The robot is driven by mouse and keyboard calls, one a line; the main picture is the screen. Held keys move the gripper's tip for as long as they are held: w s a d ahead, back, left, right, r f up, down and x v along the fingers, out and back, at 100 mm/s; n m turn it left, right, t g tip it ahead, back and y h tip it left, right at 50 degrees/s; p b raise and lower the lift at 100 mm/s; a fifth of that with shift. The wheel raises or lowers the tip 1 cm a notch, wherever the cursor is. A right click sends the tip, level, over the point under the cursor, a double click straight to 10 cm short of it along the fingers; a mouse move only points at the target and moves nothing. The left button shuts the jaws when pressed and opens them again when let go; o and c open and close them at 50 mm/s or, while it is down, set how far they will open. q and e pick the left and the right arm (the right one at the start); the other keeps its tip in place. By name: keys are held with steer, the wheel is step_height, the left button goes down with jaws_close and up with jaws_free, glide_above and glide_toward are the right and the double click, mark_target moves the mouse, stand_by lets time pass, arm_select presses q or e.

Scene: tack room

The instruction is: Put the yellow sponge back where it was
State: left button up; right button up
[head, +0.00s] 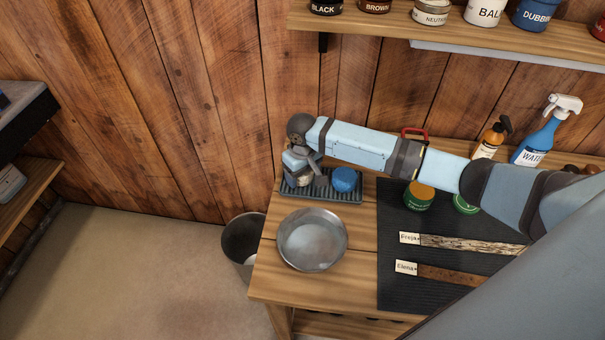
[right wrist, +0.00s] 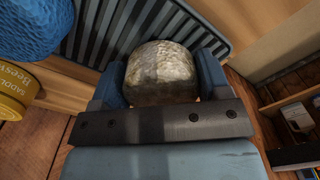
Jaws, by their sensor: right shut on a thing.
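My right gripper (head: 303,172) is low over the left part of a dark slatted tray (head: 325,193), with its fingers pointing down. Its blue fingers are shut on a pale, beige-grey, rounded sponge (right wrist: 162,73), which looks more cream than yellow. In the head view the gripper mostly hides this sponge; I cannot tell whether it touches the tray. A blue sponge (head: 345,179) sits on the tray's right part and shows in the right wrist view (right wrist: 35,28). A round orange-yellow piece (head: 421,191) tops a green tin (head: 418,204). My left gripper is out of view.
A metal bowl (head: 312,239) stands in front of the tray, with a bucket (head: 242,240) beside the table. A yellow beeswax tin (right wrist: 14,92) is close to the blue sponge. Bottles (head: 546,135) stand at the back right; labelled straps lie on the dark mat (head: 395,290).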

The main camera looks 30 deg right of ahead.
steer(key=shift+f, duration=0.3)
steer(key=o, duration=1.1)
steer(key=shift+f, duration=0.1)
steer(key=shift+r, duration=0.55)
step_height(320, 180, up, 10)
steer(key=shift+r, duration=0.6)
